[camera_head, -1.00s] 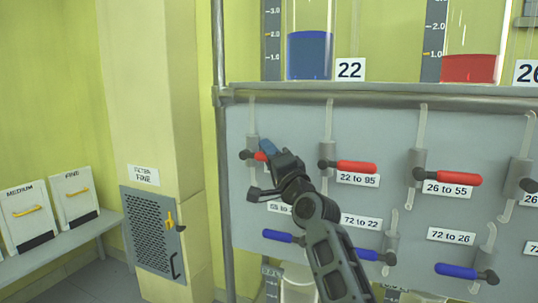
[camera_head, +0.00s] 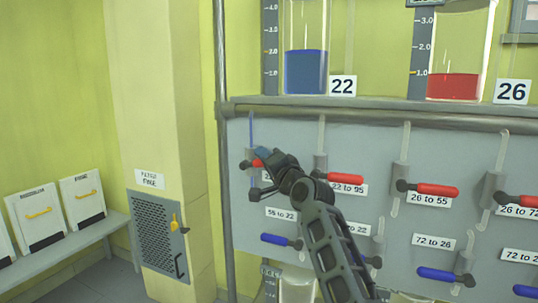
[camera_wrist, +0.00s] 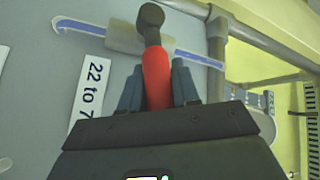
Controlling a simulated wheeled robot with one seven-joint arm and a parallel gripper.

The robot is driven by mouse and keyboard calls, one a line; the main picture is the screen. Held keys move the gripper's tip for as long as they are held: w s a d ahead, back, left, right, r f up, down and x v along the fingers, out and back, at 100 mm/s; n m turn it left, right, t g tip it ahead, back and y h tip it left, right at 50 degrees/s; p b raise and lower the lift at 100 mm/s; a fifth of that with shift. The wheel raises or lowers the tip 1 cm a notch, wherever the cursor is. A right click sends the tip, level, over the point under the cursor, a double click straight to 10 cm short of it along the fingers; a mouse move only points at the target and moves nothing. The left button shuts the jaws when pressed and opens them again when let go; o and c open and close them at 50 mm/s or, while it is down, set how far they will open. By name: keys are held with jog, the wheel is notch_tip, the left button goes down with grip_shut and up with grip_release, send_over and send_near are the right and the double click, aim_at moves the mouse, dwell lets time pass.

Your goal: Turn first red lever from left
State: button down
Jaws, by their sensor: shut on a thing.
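The first red lever from the left (camera_head: 258,163) sits on the grey panel at its upper left. Its red handle points right from a dark knob, and my gripper covers part of it. In the wrist view the red handle (camera_wrist: 157,78) lies between the two blue-grey fingers of my gripper (camera_wrist: 157,85), which is shut on it. My gripper also shows in the head view (camera_head: 263,156). The thin tube (camera_head: 251,130) through this lever's valve is blue. A label reading "22 to 7…" (camera_wrist: 90,90), partly cut off, is beside the lever.
More red levers (camera_head: 345,180) continue right along the row, with blue levers (camera_head: 275,239) below. A metal rail (camera_head: 400,115) runs above the panel, under the blue tank (camera_head: 305,70) and the red tank (camera_head: 454,86). A post (camera_head: 221,150) stands close left.

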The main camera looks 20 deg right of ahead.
jog(key=r+g+p, duration=0.1)
jog(key=p, duration=0.1)
jog(key=r+n+p, duration=0.1)
jog(key=p, duration=0.1)
jog(key=shift+w+a+g, duration=0.2)
jog(key=shift+g, duration=0.2)
jog(key=n+g+p, duration=0.1)
jog(key=p, duration=0.2)
jog(key=shift+w+a+r, duration=0.15)
jog(key=shift+w+a+n+g+p, duration=0.15)
jog(key=shift+n+g+p, duration=0.25)
jog(key=shift+p, duration=0.45)
jog(key=c, duration=0.9)
grip_release()
jog(key=b+v, duration=0.1)
jog(key=v, duration=0.6)
jog(key=shift+s, duration=0.4)
jog(key=shift+c, duration=0.5)
